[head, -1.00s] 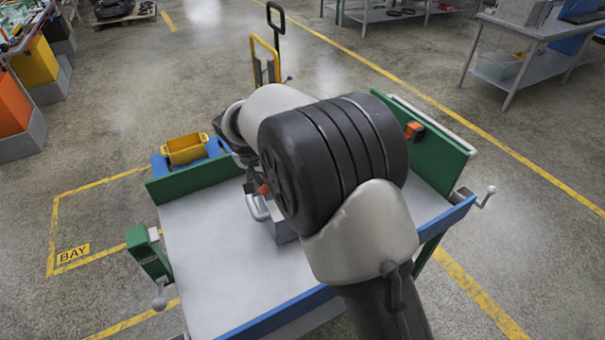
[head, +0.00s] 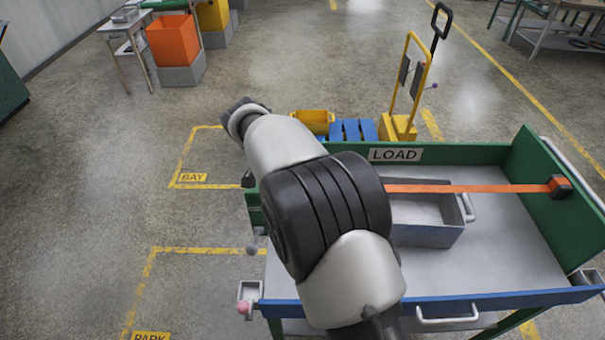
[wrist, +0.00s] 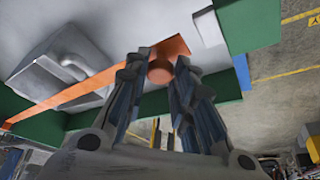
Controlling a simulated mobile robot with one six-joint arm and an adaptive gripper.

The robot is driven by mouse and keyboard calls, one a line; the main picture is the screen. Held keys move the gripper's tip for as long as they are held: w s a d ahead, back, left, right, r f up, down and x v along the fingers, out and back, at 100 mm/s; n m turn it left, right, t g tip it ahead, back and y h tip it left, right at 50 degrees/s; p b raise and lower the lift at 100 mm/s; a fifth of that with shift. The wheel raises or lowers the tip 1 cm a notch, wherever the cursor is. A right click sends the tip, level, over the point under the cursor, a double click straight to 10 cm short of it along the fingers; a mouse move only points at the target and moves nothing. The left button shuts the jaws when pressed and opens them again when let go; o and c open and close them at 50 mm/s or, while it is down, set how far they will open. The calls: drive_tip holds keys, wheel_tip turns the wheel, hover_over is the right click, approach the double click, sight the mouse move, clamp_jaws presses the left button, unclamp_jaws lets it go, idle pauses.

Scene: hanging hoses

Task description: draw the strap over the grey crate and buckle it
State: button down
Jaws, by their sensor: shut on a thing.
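The grey crate (head: 425,232) sits open on the cart bed; my arm hides its left part in the head view. The orange strap (head: 470,188) runs taut from a dark holder (head: 561,187) on the right green wall, leftward across the crate, then behind my arm. In the wrist view, the strap (wrist: 100,88) passes over the crate (wrist: 62,62) to my gripper (wrist: 160,63). The fingers are shut on the orange end piece (wrist: 160,72). A pale block (wrist: 208,28) at the cart edge is close by and apart from it; I cannot tell whether it is the buckle.
The cart has green walls, with a LOAD sign (head: 395,155) at the back, and a blue front rail (head: 520,302). A yellow-handled truck (head: 398,125) and a yellow bin (head: 313,121) stand behind it. The floor left of the cart is clear.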

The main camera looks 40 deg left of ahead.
drive_tip(key=shift+s+a, duration=0.15)
drive_tip(key=shift+a, duration=0.05)
drive_tip(key=c, duration=1.3)
unclamp_jaws()
drive_tip(key=shift+c, duration=0.2)
drive_tip(key=shift+r, duration=0.1)
drive_tip(key=v, duration=1.1)
drive_tip(key=shift+r, duration=0.4)
drive_tip(key=shift+s, duration=0.1)
